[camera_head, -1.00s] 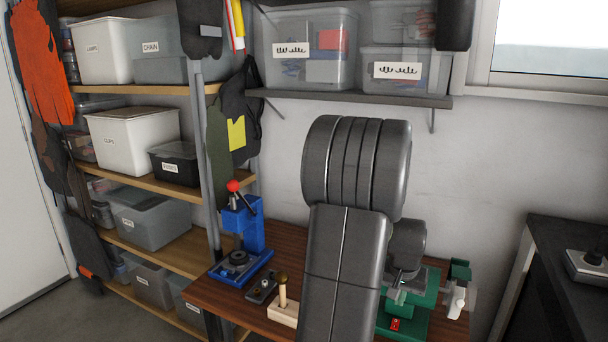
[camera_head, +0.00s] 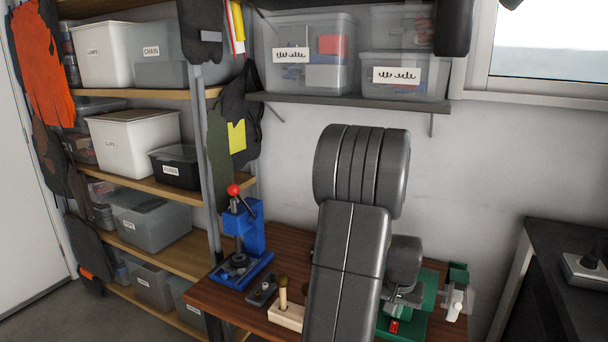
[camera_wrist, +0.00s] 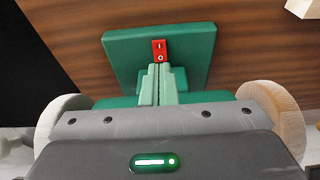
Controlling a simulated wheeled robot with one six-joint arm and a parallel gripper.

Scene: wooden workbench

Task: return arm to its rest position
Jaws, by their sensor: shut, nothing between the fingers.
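My arm rises in the middle of the head view and hides part of the bench behind it. My gripper shows in the wrist view (camera_wrist: 158,70), its two fingers together with nothing between them. It is over a green bench grinder (camera_wrist: 190,45) with a red switch (camera_wrist: 159,50). A pale wheel (camera_wrist: 275,115) shows at the right of the gripper body and another at the left. In the head view the grinder (camera_head: 415,330) is partly hidden behind my arm. Whether the fingers touch the grinder cannot be told.
A blue press (camera_head: 245,235) with a red knob stands on the wooden workbench (camera_head: 215,298). A pale wooden block (camera_head: 287,315) with a handled tool is close left of my arm. A wall shelf (camera_head: 350,101) with bins is above. A dark cabinet (camera_head: 570,235) stands at the right.

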